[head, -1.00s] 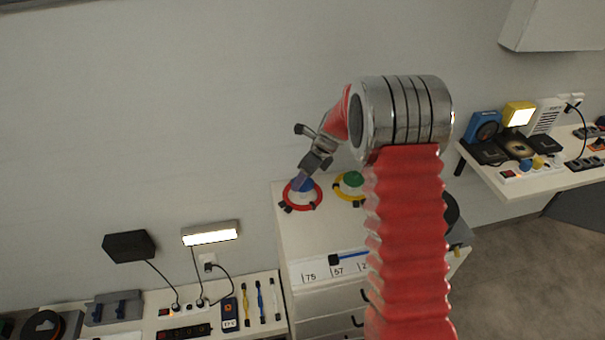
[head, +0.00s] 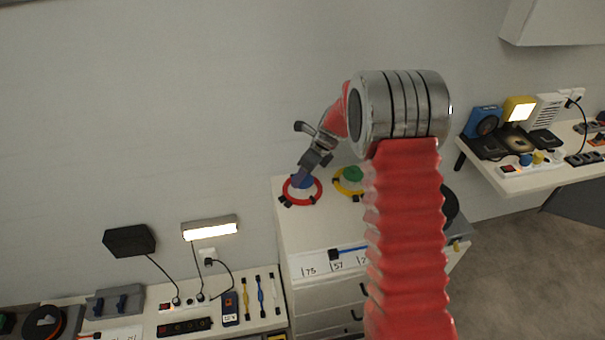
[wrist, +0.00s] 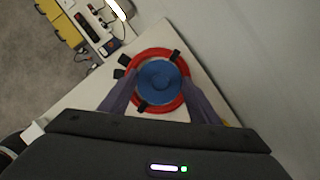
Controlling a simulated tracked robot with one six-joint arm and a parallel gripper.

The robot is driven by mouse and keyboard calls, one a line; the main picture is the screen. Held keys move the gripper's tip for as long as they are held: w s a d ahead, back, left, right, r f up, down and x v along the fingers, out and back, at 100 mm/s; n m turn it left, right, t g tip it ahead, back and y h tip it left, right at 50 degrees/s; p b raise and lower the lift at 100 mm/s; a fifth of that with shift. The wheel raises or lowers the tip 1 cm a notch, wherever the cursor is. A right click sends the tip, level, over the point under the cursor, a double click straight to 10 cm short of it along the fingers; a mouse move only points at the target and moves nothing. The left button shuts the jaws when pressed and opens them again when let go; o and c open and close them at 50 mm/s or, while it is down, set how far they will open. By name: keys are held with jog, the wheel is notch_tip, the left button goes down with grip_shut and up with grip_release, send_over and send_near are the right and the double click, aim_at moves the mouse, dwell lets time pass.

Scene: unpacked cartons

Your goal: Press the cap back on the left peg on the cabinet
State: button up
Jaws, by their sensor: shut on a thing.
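The blue cap (wrist: 158,80) is a round disc seen from above in the wrist view, inside a red ring (wrist: 179,60) with black clips. In the head view the red ring (head: 287,193) lies at the left of the cabinet top (head: 312,225), with the blue cap (head: 307,184) at its centre. My gripper (wrist: 160,88) is shut on the blue cap, one purple-grey finger on each side. In the head view my gripper (head: 301,179) reaches down to it from above. The peg is hidden, so I cannot tell how far the cap is seated.
A yellow ring (head: 339,187) with a green cap (head: 353,173) stands to the right, partly behind my arm. A lower bench (head: 135,318) with cords and tools is at the left. A shelf (head: 523,184) with devices is at the right. The wall rises close behind.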

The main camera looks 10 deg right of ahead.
jog(key=shift+f, duration=0.45)
dwell(0.3)
jog(key=o, duration=1.2)
jog(key=shift+o, duration=0.4)
jog(key=o, duration=0.5)
jog(key=shift+r, duration=0.2)
jog(key=shift+r, duration=3.35)
jog(key=shift+c, duration=0.5)
